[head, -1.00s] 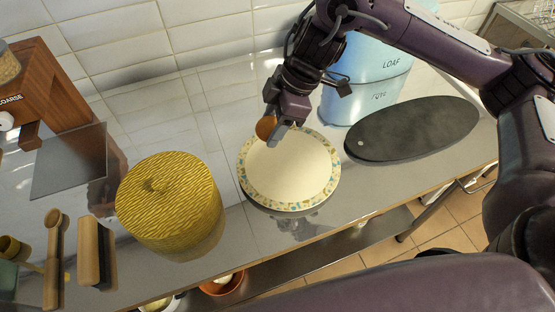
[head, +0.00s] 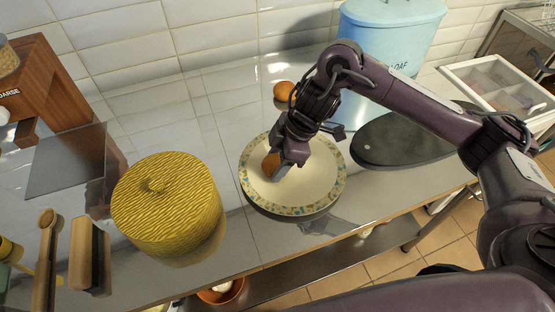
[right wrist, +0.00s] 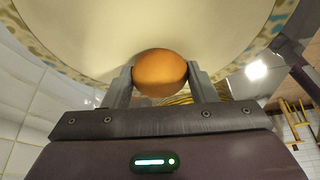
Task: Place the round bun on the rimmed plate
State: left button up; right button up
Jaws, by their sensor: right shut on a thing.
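The round bun (head: 269,163) is golden brown and sits between the fingers of my right gripper (head: 279,170), which is shut on it. In the right wrist view the bun (right wrist: 160,73) shows between both fingertips. The rimmed plate (head: 315,183) is cream with a speckled blue and tan rim and lies on the metal counter. The bun is over the left part of its flat middle. I cannot tell whether the bun touches the plate. The plate (right wrist: 150,22) fills the top of the wrist view. My left gripper is not in view.
A yellow woven lidded basket (head: 168,205) stands left of the plate. A dark oval board (head: 395,145) lies right of it. A blue bin (head: 400,35) and another brown round item (head: 284,91) are behind. Wooden-handled tools (head: 88,255) lie at the left.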

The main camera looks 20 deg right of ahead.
jog(key=shift+f, duration=0.15)
jog(key=o, duration=1)
jog(key=shift+c, duration=0.2)
jog(key=p+v, duration=0.3)
jog(key=v, duration=0.9)
jog(key=shift+r, duration=0.2)
jog(key=shift+s+f, duration=0.1)
